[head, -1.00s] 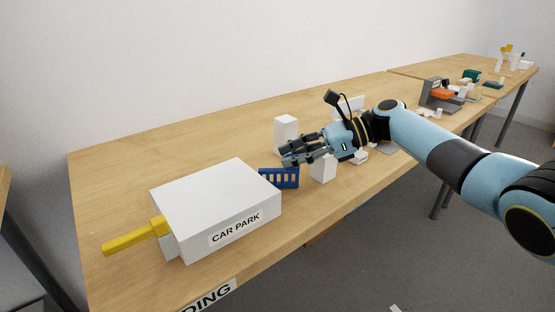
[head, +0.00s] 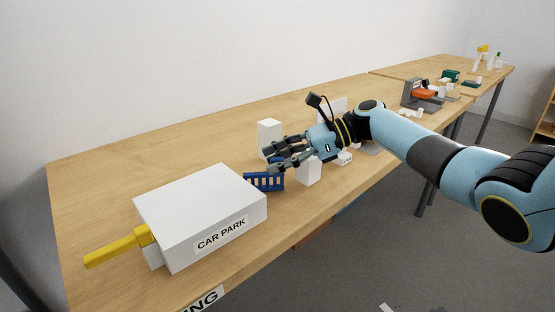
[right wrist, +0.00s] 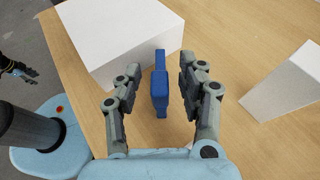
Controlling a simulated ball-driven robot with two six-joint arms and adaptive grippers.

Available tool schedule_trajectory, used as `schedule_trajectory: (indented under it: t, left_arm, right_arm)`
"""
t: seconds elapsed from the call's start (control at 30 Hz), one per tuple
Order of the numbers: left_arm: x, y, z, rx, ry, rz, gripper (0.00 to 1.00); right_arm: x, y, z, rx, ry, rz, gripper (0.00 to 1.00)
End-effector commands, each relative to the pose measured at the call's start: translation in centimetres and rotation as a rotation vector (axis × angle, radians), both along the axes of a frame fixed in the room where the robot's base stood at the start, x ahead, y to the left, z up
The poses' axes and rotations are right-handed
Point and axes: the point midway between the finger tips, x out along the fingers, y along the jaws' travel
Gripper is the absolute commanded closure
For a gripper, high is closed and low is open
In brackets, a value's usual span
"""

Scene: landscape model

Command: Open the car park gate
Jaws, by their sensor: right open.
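The white car park block (head: 200,215) stands on the wooden table, its label facing front. A blue slatted gate (head: 265,182) stands at its right end. My right gripper (head: 268,158) is open just above and beside the gate in the head view. In the right wrist view, the gate (right wrist: 160,85) is seen edge-on between the spread fingers of my right gripper (right wrist: 160,70). Gaps show on both sides, so the fingers look apart from it. A dark gripper, likely my left one (right wrist: 16,70), shows small at the left edge of the right wrist view; its jaws are unclear.
A yellow bar (head: 116,248) sticks out from the car park's left end. White blocks stand behind the gripper (head: 269,138) and just right of the gate (head: 308,171). The table's front edge runs close by. The table behind the car park is clear.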

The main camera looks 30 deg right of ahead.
Motion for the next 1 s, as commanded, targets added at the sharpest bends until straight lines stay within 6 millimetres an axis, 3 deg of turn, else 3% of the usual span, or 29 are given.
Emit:
schedule_trajectory:
  t: [0.17, 0.6, 1.0]
  left_arm:
    - [0.0, 0.0, 0.0, 0.0, 0.0, 0.0, 0.6]
    - [0.0, 0.0, 0.0, 0.0, 0.0, 0.0, 0.6]
    - [0.0, 0.0, 0.0, 0.0, 0.0, 0.0, 0.6]
  right_arm:
    - [-0.6, -1.5, 0.6, -0.003, 0.0, -0.001, 0.6]
    - [-3.8, -9.0, 4.0, -0.003, 0.002, -0.001, 0.6]
    - [-4.4, -10.2, 4.6, -0.001, 0.001, 0.0, 0.6]
